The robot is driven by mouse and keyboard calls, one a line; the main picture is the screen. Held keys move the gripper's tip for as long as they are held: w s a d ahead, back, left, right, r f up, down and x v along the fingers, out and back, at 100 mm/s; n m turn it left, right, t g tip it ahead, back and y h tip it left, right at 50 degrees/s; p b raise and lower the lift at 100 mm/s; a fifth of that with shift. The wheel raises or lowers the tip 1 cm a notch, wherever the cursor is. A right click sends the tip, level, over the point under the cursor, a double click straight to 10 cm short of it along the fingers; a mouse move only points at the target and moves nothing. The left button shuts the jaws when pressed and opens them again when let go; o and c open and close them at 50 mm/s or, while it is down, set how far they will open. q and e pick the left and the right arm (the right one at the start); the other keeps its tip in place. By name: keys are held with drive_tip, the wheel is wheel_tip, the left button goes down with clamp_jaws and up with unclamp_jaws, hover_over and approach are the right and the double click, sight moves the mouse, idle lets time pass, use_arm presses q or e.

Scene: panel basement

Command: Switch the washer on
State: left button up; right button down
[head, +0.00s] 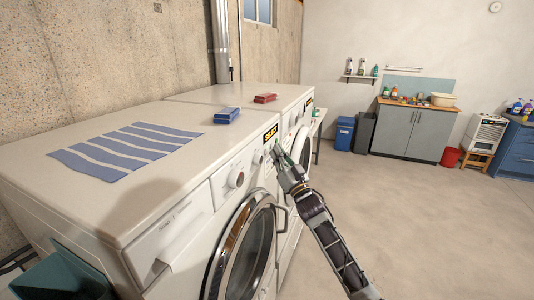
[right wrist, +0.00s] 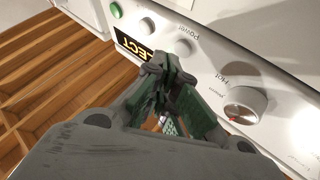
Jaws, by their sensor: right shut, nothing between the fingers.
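The near white front-loading machine (head: 205,200) has a round glass door and a control panel. Its lit display (head: 270,133) reads "SELECT" in yellow; the display also shows in the right wrist view (right wrist: 132,46). In that view a round grey button (right wrist: 182,47) labelled "Power" sits just beyond my right fingertips, and a white knob (right wrist: 243,106) is to the right. I cannot tell whether the fingers touch the button. My right gripper (head: 277,148) is shut and empty, close in front of the panel below the display. My left gripper is out of view.
A second white machine (head: 297,118) stands beyond the near one. A striped cloth (head: 125,150), a blue brush-like block (head: 227,115) and a red one (head: 265,98) lie on top. A grey cabinet (head: 410,132) is against the back wall.

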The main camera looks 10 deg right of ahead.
drive_tip(key=shift+d, duration=0.1)
drive_tip(key=shift+s+d+p, duration=0.35)
drive_tip(key=shift+s+d, duration=0.2)
drive_tip(key=shift+d, duration=0.25)
drive_tip(key=shift+s+d+p, duration=0.4)
drive_tip(key=shift+s+d, duration=0.2)
drive_tip(key=shift+d, duration=0.25)
drive_tip(key=shift+s+d+p, duration=0.35)
drive_tip(key=shift+s+d, duration=0.2)
drive_tip(key=shift+d, duration=0.25)
